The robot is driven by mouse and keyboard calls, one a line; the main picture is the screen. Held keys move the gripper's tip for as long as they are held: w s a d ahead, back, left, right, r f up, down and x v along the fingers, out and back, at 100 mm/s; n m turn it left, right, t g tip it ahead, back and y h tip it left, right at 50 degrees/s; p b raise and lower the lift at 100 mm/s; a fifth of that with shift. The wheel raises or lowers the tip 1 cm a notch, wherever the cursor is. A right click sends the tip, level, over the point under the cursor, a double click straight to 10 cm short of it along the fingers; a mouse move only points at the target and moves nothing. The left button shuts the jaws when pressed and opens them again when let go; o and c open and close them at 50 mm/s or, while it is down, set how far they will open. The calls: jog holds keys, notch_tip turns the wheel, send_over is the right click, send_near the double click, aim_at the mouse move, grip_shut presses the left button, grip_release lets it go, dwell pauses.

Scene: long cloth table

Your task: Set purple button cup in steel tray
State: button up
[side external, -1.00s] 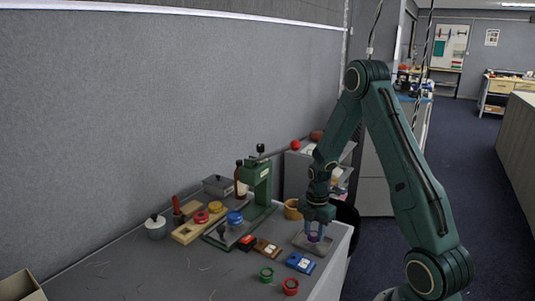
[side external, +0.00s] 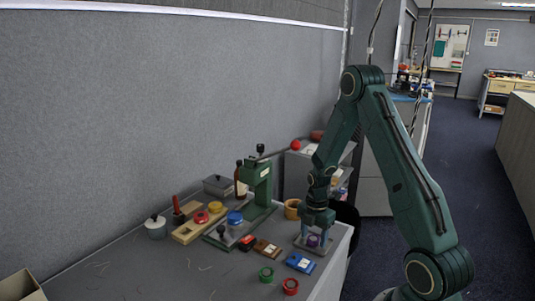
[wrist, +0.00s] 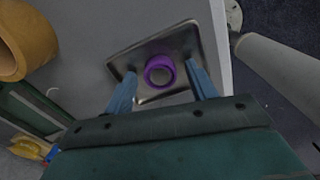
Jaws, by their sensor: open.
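The purple button cup (side external: 312,240) stands in the steel tray (side external: 300,242) at the right end of the table. In the wrist view the cup (wrist: 160,83) looks like a purple ring, seen from above, near the middle of the square tray (wrist: 125,62). My gripper (side external: 315,238) is open, pointing down, with its fingers on either side of the cup. In the wrist view the two blue-grey fingers of my gripper (wrist: 161,69) show gaps to the cup. My gripper hides part of the tray in the side view.
The green press (side external: 260,185) is to the left. A blue box (side external: 300,262), a green cup (side external: 266,274) and a red cup (side external: 291,286) are in front. The table's right edge is close to the tray.

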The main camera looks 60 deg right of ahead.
aim_at(312, 239)
jog(key=shift+r, duration=0.15)
notch_tip(312, 239, up, 12)
dwell(0.7)
dwell(0.5)
jog(key=s+a+r+m+t, duration=0.2)
jog(key=a+r+m, duration=0.5)
jog(key=a+r, duration=0.6)
jog(key=s+a+r+m+t, duration=0.3)
jog(key=s+a+r+m, duration=0.2)
jog(key=s+a+m, duration=0.3)
jog(key=s+a, duration=0.2)
jog(key=s, duration=0.1)
jog(key=shift+s+a+r+m+t, duration=0.15)
jog(key=shift+s+a+m+t, duration=0.15)
jog(key=shift+s+m, duration=0.1)
